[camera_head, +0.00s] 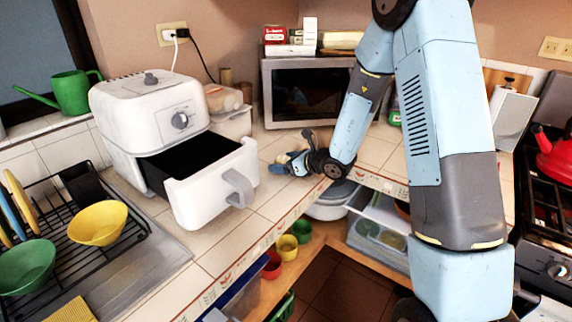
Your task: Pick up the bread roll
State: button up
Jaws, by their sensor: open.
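My gripper (287,156) is at the end of my blue arm, low over the tiled counter, to the right of the air fryer's pulled-out drawer and in front of the microwave. Its fingers are apart and point left. A small tan patch shows beside the fingers; it may be the bread roll, but it is too small and too covered by the gripper to be sure. I cannot tell whether the fingers touch it. No other clear bread roll is in view.
The white air fryer (150,120) has its drawer (205,190) open toward the counter edge. The microwave (305,92) stands behind. A clear container (230,118) sits between them. A dish rack with a yellow bowl (97,223) is at left. A red kettle (555,155) stands on the stove.

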jog(key=c, duration=1.1)
jog(key=shift+r, duration=0.15)
